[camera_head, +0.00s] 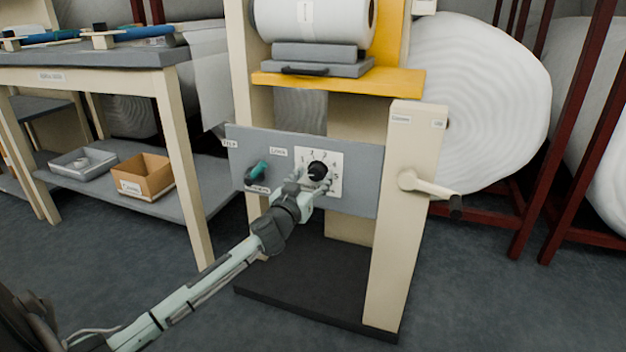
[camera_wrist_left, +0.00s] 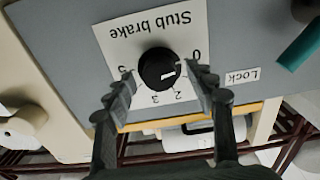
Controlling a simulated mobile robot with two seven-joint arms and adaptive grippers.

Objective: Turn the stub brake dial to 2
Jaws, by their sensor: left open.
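The stub brake dial is a round black knob (camera_head: 317,170) on a white square plate (camera_head: 334,160), set in a grey panel. In the left wrist view, upside down, the knob (camera_wrist_left: 158,68) carries a white mark on its lower right. The figures 0, 2, 3 and 5 show; the others are hidden by the fingers. My left gripper (camera_head: 309,184) is open, its fingertips (camera_wrist_left: 163,77) on either side of the knob. Contact cannot be told. My right gripper is not in view.
A teal lock handle (camera_head: 258,170) is left of the dial on the panel. A cream crank lever (camera_head: 428,186) sticks out from the right post. A yellow shelf (camera_head: 400,82) with a white roll (camera_head: 315,18) is above. A workbench (camera_head: 90,55) stands left.

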